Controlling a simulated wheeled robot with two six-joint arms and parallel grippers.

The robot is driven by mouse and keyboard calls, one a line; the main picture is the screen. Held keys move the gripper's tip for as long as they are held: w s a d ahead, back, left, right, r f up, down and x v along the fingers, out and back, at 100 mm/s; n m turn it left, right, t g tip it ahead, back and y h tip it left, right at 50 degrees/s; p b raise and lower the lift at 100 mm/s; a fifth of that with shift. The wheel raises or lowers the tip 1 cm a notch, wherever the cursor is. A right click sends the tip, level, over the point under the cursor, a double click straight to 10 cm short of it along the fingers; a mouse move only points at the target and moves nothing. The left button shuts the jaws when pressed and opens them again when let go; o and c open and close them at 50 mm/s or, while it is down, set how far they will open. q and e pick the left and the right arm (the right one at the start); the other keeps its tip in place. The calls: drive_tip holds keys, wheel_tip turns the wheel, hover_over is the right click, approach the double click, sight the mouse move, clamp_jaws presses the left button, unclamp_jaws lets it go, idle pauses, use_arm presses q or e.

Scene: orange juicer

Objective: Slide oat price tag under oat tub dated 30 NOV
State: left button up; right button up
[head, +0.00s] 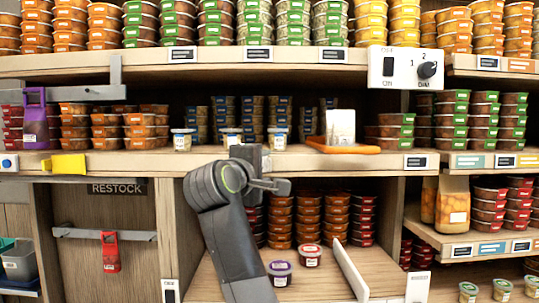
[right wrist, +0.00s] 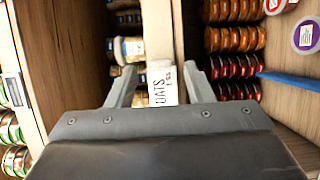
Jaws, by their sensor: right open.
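Small pale tubs with light lids stand along the front of the middle shelf (head: 310,161): a left one (head: 182,140), a middle one (head: 231,137) and a right one (head: 277,139). Their dates are too small to read. My right gripper (head: 268,172) is at the shelf's front edge, just below the middle and right tubs. In the right wrist view its fingers (right wrist: 160,78) are open, with a white tag reading OATS (right wrist: 163,90) between them. I cannot tell whether they touch it. A pale tub (right wrist: 128,49) shows beyond the fingers. My left gripper is not in view.
An orange tray (head: 342,147) holding a white block lies to the right on the shelf. A yellow block (head: 64,165) is at the left edge. Below, orange and red tubs are stacked in a bay, with a purple-lidded tub (head: 280,272) in front and a white divider (head: 350,270).

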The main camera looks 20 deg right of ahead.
sight(269, 166)
drive_tip(key=p+x, duration=0.1)
drive_tip(key=x, duration=0.3)
drive_tip(key=shift+w+d, duration=0.1)
drive_tip(key=shift+c, duration=0.5)
clamp_jaws()
